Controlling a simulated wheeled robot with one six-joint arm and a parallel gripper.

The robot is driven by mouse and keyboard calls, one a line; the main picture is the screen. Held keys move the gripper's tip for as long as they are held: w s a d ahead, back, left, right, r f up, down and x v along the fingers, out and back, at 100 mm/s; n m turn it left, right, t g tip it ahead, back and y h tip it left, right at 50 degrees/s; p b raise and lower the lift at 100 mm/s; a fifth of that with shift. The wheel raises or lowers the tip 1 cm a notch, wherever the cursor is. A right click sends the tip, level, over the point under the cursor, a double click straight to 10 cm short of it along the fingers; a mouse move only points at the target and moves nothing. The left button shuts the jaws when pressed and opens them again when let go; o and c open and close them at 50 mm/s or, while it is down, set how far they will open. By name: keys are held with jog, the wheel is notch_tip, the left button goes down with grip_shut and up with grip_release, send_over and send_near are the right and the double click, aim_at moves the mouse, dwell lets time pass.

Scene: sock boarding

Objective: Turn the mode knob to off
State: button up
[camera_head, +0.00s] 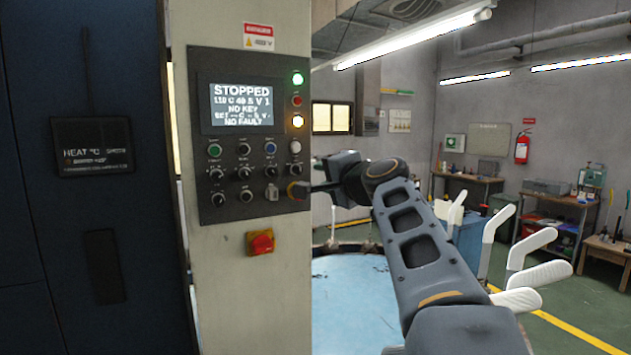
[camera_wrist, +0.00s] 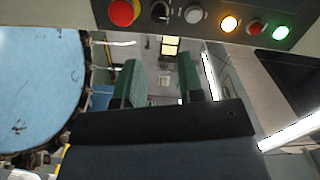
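A grey control panel (camera_head: 205,100) carries several small black knobs, and their labels are too small to read, so I cannot tell which is the mode knob. One black knob (camera_head: 295,169) is in the right column, below a white button (camera_head: 296,147); it also shows at the top of the wrist view (camera_wrist: 160,12). The screen (camera_head: 236,104) reads STOPPED, NO KEY and NO FAULT. My gripper (camera_head: 308,188) is at the panel's lower right edge. In the wrist view its two green fingers (camera_wrist: 161,78) are apart with nothing between them.
A red emergency stop (camera_wrist: 123,12) sits beside the black knob. A red-and-yellow switch (camera_head: 261,242) is below the panel. A round blue table (camera_head: 350,300) and white sock-board forms (camera_head: 520,250) stand to the right.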

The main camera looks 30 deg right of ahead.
jog(key=shift+s+r, duration=0.1)
jog(key=shift+s, duration=0.9)
